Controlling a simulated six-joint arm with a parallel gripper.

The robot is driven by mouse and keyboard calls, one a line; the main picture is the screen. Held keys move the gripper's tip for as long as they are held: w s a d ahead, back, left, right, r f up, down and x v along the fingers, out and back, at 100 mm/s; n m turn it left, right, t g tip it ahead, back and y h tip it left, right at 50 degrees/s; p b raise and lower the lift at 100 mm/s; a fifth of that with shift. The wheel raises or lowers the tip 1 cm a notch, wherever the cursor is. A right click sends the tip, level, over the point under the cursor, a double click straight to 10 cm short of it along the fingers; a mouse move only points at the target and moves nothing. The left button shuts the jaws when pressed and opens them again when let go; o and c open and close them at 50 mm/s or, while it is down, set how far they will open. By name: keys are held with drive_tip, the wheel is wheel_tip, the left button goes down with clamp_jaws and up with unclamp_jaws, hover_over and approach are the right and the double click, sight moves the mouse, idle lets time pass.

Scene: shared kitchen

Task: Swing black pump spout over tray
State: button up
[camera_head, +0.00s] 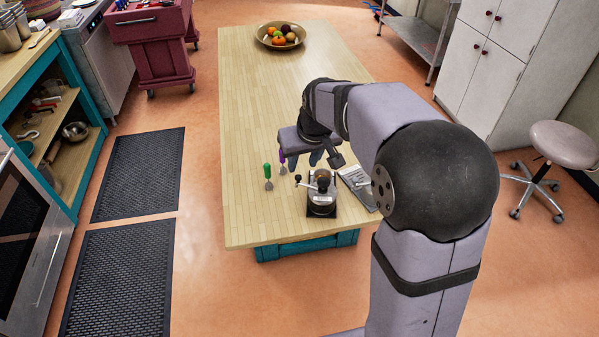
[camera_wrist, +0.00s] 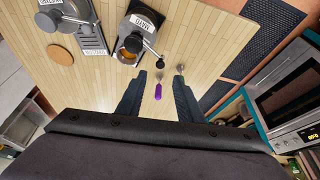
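A small device with an amber vessel and black base (camera_head: 321,207) stands near the table's front edge. In the wrist view the device (camera_wrist: 138,38) is at the top, beyond my fingertips. A flat grey tray-like unit (camera_head: 358,184) lies to its right; in the wrist view this unit (camera_wrist: 88,30) is at upper left, with dark round parts beside it. I cannot tell for certain which dark part is the pump spout. My gripper (camera_head: 325,160) is just behind the device in the head view. In the wrist view my gripper (camera_wrist: 159,82) is open and empty, above the table.
A purple-handled tool (camera_wrist: 158,91) lies below, between my fingers in the picture. A green-handled tool (camera_head: 267,171) lies left of the device. A fruit bowl (camera_head: 280,36) stands at the table's far end. The table's middle (camera_head: 260,85) is clear.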

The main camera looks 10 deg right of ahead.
sight(298, 176)
drive_tip(key=shift+p+x, duration=1.05)
drive_tip(key=shift+x, duration=2.6)
drive_tip(key=shift+s, duration=0.1)
clamp_jaws()
